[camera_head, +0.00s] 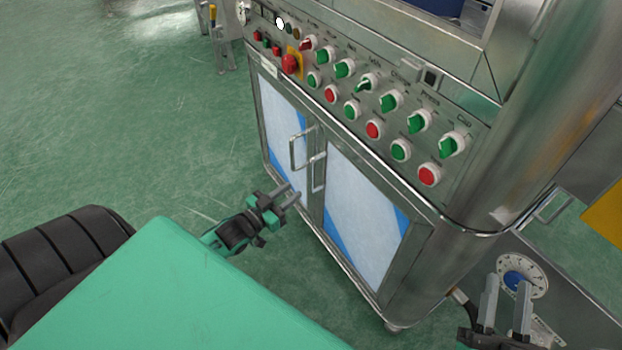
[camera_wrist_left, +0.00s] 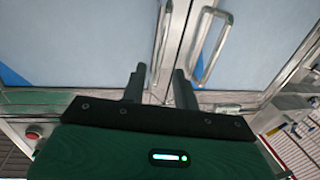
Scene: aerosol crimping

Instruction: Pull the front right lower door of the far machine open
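The machine's right lower door (camera_head: 365,215) is a pale panel with blue corners in a steel frame, and it looks shut. Its vertical bar handle (camera_head: 318,172) is beside the handle (camera_head: 298,152) of the left lower door (camera_head: 280,115). My left gripper (camera_head: 292,192) is open, just below and in front of the handles. In the left wrist view, a handle (camera_wrist_left: 162,38) lines up between the open fingers (camera_wrist_left: 159,78), and the other handle (camera_wrist_left: 212,45) is to their right. I cannot tell whether any finger touches. My right gripper (camera_head: 507,282) is open and empty at lower right.
A control panel (camera_head: 360,95) with several red and green knobs and buttons runs above the doors. A round dial (camera_head: 522,277) is behind my right gripper. Green floor (camera_head: 120,130) is open left of the machine.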

